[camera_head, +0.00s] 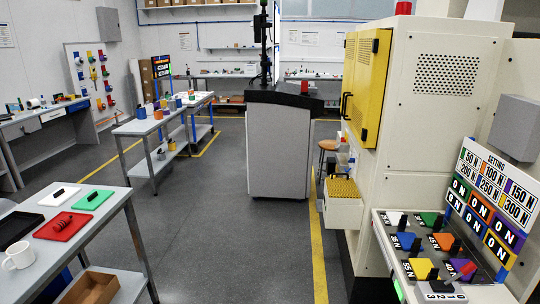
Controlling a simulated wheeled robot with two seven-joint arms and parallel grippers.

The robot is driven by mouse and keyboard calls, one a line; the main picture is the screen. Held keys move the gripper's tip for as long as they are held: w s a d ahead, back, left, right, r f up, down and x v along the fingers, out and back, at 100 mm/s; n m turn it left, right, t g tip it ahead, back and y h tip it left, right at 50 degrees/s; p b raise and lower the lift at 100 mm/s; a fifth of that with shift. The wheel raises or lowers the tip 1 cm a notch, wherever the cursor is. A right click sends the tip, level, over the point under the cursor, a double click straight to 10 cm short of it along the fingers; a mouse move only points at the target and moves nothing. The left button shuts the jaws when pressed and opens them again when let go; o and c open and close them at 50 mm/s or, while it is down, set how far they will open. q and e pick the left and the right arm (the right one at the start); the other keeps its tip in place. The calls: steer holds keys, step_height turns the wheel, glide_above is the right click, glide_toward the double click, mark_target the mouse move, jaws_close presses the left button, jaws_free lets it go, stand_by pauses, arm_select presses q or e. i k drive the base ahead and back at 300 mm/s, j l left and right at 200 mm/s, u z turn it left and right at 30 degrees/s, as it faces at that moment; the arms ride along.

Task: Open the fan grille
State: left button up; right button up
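No part that is plainly a fan grille shows. A perforated vent panel (445,75) is set flat in the upper side of the large cream machine (408,140) at the right; I cannot tell whether it is the fan grille or hinged. A yellow door (367,85) with a black handle (346,105) is on the machine's left face and looks closed. Neither of my grippers is in view.
A control panel (430,257) with coloured knobs stands at lower right, below a setting board (492,205). A grey table (110,225) with trays and a mug is at lower left. A grey cabinet (279,148) stands mid-room. The floor (235,240) between them is clear.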

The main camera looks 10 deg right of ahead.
mark_target(336, 187)
steer(key=i+z, duration=0.4)
steer(key=i+j+z, duration=0.1)
steer(key=i+z, duration=0.25)
steer(key=i+j+z, duration=0.25)
steer(key=i+z, duration=0.15)
steer(key=i+j+z, duration=0.4)
